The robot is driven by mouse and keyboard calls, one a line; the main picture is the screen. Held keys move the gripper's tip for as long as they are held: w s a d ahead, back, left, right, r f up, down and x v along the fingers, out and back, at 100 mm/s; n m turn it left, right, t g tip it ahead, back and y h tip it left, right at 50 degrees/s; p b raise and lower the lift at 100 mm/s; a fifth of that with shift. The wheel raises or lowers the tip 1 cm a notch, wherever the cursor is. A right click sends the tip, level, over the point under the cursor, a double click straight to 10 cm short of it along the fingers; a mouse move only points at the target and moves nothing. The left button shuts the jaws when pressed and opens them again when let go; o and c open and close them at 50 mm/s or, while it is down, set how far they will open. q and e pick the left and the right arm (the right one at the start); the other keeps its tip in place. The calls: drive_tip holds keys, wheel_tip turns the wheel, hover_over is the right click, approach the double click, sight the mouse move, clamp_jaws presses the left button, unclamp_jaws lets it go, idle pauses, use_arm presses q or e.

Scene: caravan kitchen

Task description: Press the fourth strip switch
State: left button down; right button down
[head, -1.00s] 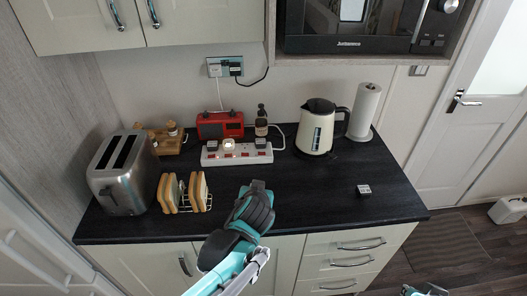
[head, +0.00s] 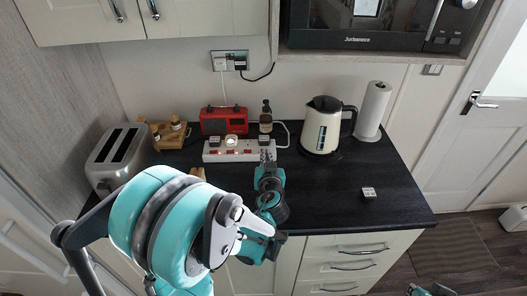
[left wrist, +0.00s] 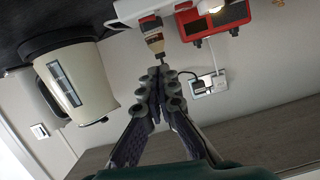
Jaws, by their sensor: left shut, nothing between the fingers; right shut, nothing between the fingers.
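The white power strip (head: 240,155) lies near the back of the dark worktop, with red switches along its front side and plugs on top. One plug near its middle glows. My left gripper (head: 267,158) is shut and empty, its fingertips at the right end of the strip. They partly cover the rightmost switch area, and I cannot tell whether they touch it. In the left wrist view the shut fingertips (left wrist: 160,70) are in front of the brown bottle, with the strip (left wrist: 135,8) at the top edge. My right gripper (head: 428,290) is low at the bottom right, mostly cut off.
The brown bottle (head: 266,118) and red radio (head: 223,121) stand behind the strip. A cream kettle (head: 322,126) and paper roll (head: 372,108) are to its right. A toaster (head: 121,155) is at the left. A small box (head: 369,193) lies on clear worktop at the right.

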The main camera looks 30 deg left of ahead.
use_arm(q)
drive_tip(key=f+b+x, duration=0.1)
drive_tip(key=x, duration=0.2)
drive_tip(key=b+x, duration=0.1)
drive_tip(key=x, duration=0.3)
drive_tip(key=f+b+x, duration=0.1)
drive_tip(key=b+x, duration=0.1)
drive_tip(key=x, duration=0.1)
drive_tip(key=shift+a+f, duration=0.2)
drive_tip(key=shift+f, duration=0.2)
drive_tip(key=shift+s+f, duration=0.15)
drive_tip(key=shift+f, duration=0.45)
